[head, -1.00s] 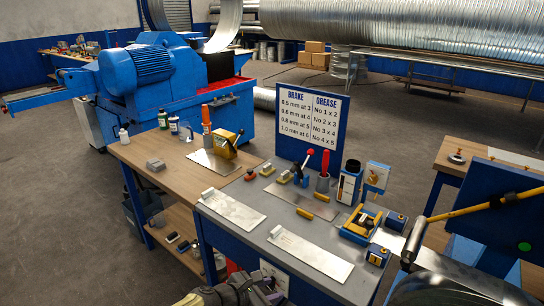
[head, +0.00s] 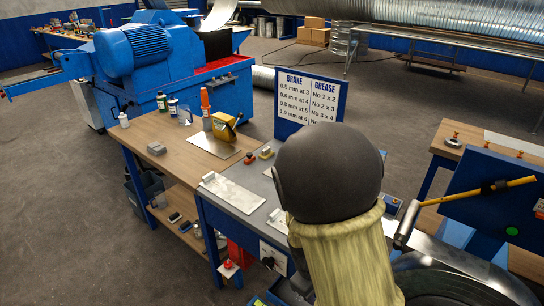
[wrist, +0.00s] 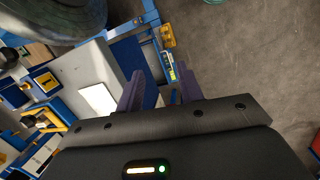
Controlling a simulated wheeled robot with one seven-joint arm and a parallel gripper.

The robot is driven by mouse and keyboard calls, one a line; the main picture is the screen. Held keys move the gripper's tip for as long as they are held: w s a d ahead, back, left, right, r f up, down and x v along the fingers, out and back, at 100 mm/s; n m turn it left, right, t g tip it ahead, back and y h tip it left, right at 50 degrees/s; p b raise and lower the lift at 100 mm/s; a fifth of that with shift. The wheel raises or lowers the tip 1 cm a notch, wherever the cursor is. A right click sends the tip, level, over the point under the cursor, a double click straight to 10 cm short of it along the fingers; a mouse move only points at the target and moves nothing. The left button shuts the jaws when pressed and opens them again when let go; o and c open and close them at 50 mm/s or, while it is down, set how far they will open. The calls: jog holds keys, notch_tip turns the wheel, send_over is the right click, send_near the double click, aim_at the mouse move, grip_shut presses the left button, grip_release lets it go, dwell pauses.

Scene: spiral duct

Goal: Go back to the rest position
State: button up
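My gripper (wrist: 160,90) shows in the wrist view with its two purple fingers apart. Nothing is seen held between them. Beyond the fingers lie grey floor and the edge of a blue and grey bench with a pale sheet (wrist: 98,99). In the head view my raised arm fills the lower middle as a dark rounded joint above a yellowish sleeve. My gripper is not visible in that view. The arm hides much of the grey bench top (head: 262,186) and part of the brake and grease sign (head: 308,100).
A metal sheet (head: 232,193) lies on the grey bench. The wooden bench (head: 150,135) on the left carries bottles and a yellow tool (head: 225,125). A blue machine (head: 135,55) stands behind. A yellow-handled lever (head: 480,195) sticks out at right. Open floor (head: 60,220) lies at left.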

jog(key=s+d+r+m+t+y+p, duration=0.1)
jog(key=d+r+m, duration=0.1)
jog(key=r+m, duration=0.2)
jog(key=s+d+r+m+t+y+p, duration=0.1)
jog(key=s+d+r+m, duration=0.1)
jog(key=r+m, duration=0.2)
notch_tip(320, 180, up, 4)
jog(key=shift+f+m, duration=0.1)
jog(key=shift+m, duration=0.3)
jog(key=shift+d, duration=0.1)
dwell(0.4)
